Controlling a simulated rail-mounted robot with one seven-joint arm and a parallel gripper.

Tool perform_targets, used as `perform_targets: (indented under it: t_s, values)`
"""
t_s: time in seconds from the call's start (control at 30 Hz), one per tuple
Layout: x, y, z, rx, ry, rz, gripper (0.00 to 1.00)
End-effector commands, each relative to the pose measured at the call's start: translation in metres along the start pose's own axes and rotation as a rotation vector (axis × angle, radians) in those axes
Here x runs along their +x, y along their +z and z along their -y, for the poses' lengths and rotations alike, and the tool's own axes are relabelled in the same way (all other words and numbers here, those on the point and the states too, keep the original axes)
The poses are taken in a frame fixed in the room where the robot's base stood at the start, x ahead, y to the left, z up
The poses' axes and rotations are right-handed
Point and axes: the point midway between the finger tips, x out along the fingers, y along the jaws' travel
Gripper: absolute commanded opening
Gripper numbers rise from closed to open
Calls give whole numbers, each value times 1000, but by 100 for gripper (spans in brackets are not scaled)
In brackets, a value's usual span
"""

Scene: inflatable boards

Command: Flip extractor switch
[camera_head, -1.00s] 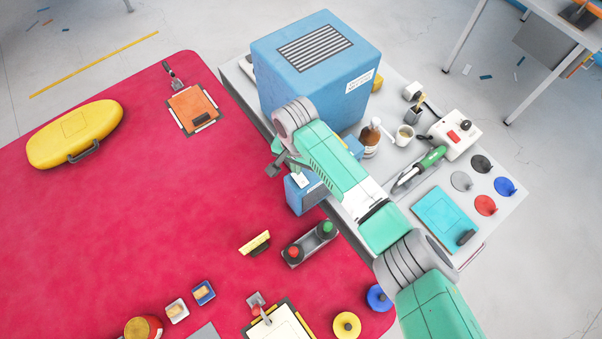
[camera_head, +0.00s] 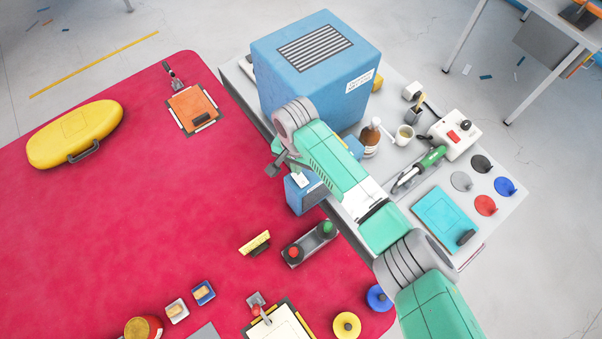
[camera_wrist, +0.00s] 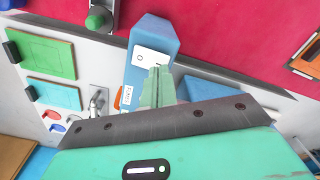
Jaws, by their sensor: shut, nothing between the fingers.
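A small blue box (camera_head: 299,197) stands at the edge of the grey table, beside my wrist in the head view. In the wrist view this blue box (camera_wrist: 156,34) carries a white plate (camera_wrist: 143,55) with dark marks, which looks like the switch plate. My gripper (camera_wrist: 158,72) is shut and empty, its pale green fingertips in front of the plate and covering part of it. I cannot tell whether they touch it, and the switch lever is not clearly visible. In the head view my gripper (camera_head: 273,169) is partly hidden by my wrist.
A large blue box with a grille (camera_head: 315,48) stands behind my arm. A bottle (camera_head: 370,142), a cup (camera_head: 404,135), a green-handled tool (camera_head: 432,157) and coloured discs crowd the table. A rail with red and green knobs (camera_head: 310,245) lies near the small box, on the red mat (camera_head: 130,220).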

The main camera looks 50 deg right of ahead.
Motion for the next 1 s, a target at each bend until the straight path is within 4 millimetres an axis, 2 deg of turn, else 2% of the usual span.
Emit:
perform_targets:
  t_s: [1.0]
  values:
    - [6, 0, 0, 0, 0, 0, 0]
